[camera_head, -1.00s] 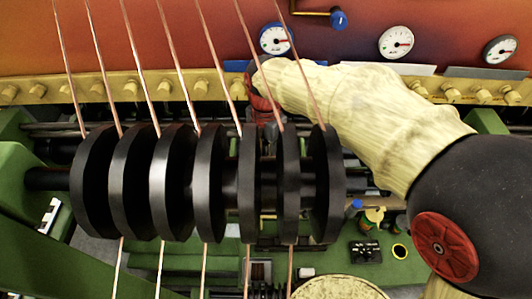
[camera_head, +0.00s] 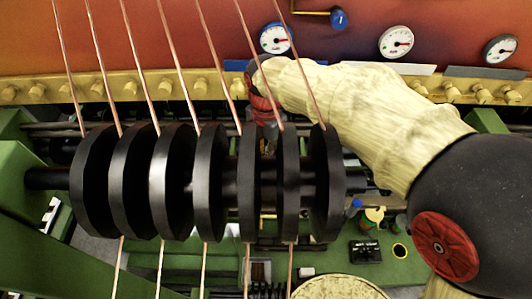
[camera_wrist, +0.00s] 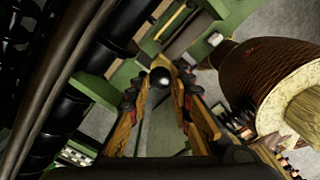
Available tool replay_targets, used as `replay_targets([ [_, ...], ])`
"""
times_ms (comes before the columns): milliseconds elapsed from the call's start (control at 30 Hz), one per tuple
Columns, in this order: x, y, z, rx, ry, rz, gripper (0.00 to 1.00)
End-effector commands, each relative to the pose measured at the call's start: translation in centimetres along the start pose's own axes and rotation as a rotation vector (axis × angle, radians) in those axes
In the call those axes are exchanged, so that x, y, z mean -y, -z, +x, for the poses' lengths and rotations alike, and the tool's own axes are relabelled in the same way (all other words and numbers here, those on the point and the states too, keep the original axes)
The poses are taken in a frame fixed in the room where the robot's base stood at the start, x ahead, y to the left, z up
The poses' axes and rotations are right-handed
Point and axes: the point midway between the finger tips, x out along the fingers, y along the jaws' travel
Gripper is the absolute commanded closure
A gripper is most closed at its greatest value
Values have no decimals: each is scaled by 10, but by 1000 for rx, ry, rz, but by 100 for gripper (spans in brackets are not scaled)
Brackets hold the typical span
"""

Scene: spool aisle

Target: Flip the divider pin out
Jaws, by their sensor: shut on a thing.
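A dark, shiny round knob (camera_wrist: 160,77), apparently the head of the divider pin, sits between my fingertips in the wrist view. My gripper (camera_wrist: 160,84) has its two yellow-and-black fingers closed in on the knob from both sides. The rest of the pin below the knob cannot be made out. In the head view, my pale arm reaches in from the right and ends behind the black discs (camera_head: 182,180). The fingertips and the pin are hidden there by the discs and the shaft.
Copper wires (camera_head: 140,62) run down past the discs close to my wrist. Green frame members (camera_head: 35,170) stand at left. Gauges (camera_head: 396,43) line the back panel above a yellow rail (camera_head: 60,88). A large brown wound spool (camera_wrist: 262,78) stands close at right in the wrist view.

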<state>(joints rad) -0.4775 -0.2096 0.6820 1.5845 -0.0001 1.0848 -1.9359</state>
Motion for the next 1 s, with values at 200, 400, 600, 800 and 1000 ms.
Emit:
replay_targets([
  [200, 0, 0, 0, 0, 0, 0, 100],
  [400, 0, 0, -8, 1, -2, 0, 100],
  [600, 0, 0, -26, 0, 0, 0, 100],
  [800, -1, 0, -26, 1, -3, 0, 79],
  [1000, -1, 0, -25, 1, -2, 0, 67],
])
